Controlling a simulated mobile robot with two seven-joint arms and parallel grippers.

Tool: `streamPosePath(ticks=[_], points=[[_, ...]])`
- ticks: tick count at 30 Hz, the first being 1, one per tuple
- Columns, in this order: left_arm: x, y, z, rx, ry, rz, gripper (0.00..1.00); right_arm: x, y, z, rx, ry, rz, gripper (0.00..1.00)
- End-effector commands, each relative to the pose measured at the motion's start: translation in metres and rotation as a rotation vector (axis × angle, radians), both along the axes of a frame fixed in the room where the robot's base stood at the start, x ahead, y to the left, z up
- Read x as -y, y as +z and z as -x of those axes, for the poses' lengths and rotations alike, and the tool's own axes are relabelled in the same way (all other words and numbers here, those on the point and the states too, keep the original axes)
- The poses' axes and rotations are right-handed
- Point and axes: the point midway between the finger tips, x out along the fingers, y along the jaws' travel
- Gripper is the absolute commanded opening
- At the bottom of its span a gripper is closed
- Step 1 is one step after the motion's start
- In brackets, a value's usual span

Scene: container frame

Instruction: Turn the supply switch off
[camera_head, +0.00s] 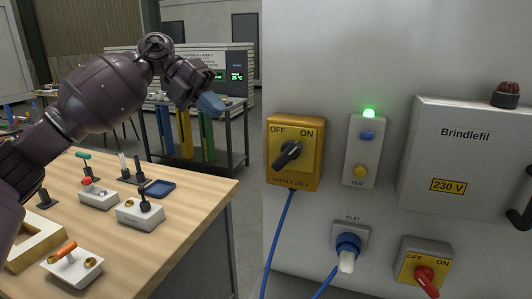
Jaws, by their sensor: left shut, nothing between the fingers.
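The supply switch (311,165) is a yellow box on the grey panel, marked OFF at upper left and ON at upper right. Its black knob (287,154) sits slanted, with one end toward the upper right, the ON side, and the other toward the lower left. My left gripper (211,104), with a blue part at its tip, is shut and empty. It is in the air left of and above the switch, apart from it. My right gripper does not show clearly.
A green lamp (369,113) is lit above a small test box (359,176). A grey cabinet (462,158), a blue inlet plug (348,246) and a second yellow switch with a red knob (425,279) share the panel. A wooden bench (205,190) stands left. A dark shape at the right edge is unclear.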

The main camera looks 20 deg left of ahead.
Motion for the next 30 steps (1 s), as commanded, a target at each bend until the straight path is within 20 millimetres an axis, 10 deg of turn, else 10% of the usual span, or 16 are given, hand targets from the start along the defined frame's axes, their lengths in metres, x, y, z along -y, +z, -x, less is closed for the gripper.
streamPosePath(ticks=[14,30], points=[[0.006,-0.004,0.000,-0.004,0.002,0.003,0.00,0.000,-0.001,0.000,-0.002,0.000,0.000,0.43],[0.075,-0.058,0.003,-0.005,0.001,0.005,0.00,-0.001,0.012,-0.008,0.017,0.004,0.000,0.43]])
